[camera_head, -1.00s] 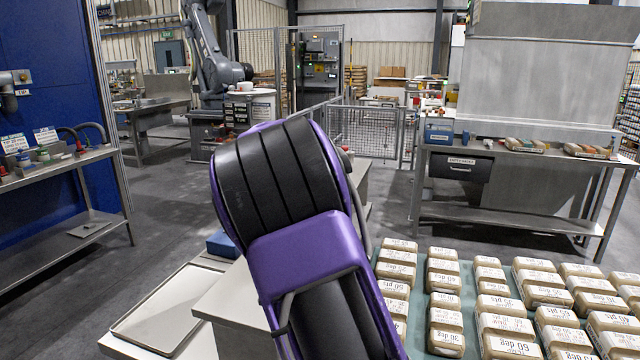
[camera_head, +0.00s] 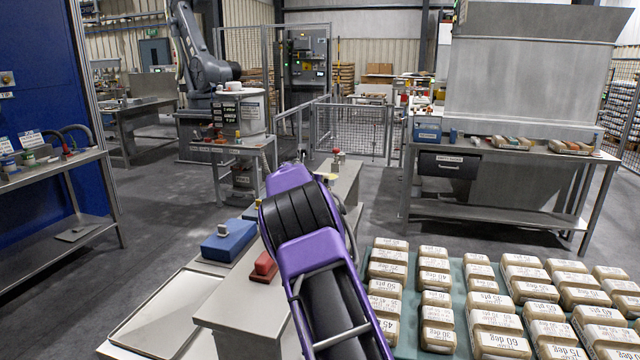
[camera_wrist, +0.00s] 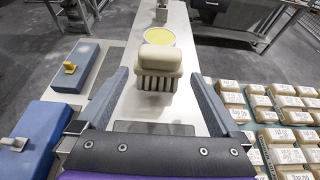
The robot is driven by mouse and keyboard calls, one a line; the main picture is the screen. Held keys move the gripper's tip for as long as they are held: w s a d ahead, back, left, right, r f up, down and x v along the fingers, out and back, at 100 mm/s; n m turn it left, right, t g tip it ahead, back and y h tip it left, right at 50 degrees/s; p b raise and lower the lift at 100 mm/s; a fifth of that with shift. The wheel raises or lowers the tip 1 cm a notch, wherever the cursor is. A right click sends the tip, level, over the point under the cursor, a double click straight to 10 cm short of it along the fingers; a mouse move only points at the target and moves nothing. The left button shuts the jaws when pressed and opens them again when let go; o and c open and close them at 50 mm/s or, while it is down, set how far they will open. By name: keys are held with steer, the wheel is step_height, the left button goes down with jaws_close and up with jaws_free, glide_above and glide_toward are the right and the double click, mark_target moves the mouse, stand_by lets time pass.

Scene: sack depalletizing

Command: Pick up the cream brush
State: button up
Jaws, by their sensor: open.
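The cream brush (camera_wrist: 160,62) has a rounded block-like top with thick bristles below. In the wrist view it sits upright over the pale grey bench top (camera_wrist: 185,30), ahead of my gripper (camera_wrist: 159,77). My gripper is open and empty, with one finger to each side of the brush in the picture. I see no contact between the fingers and the brush. In the head view my purple and black arm covers that part of the bench, and I cannot make out the brush or the fingers there.
A pale yellow disc (camera_wrist: 160,36) lies behind the brush. Blue blocks with knobs (camera_wrist: 86,66) lie to the left. In the head view a red block (camera_head: 264,266) lies left of my arm. Several labelled sacks (camera_head: 505,320) lie in rows on the right.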

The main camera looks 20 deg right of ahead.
steer(key=shift+f+p+x, duration=0.2)
steer(key=shift+p+x, duration=0.05)
steer(key=shift+x, duration=0.85)
steer(key=shift+f+p+x, duration=0.15)
steer(key=shift+p+x, duration=0.1)
steer(key=shift+x, duration=0.8)
steer(key=shift+w+d+f, duration=0.3)
steer(key=shift+w+f, duration=0.05)
steer(key=shift+w, duration=0.2)
steer(key=shift+c, duration=0.2)
steer(key=shift+r+p, duration=0.1)
steer(key=shift+p, duration=0.2)
steer(key=c, duration=1)
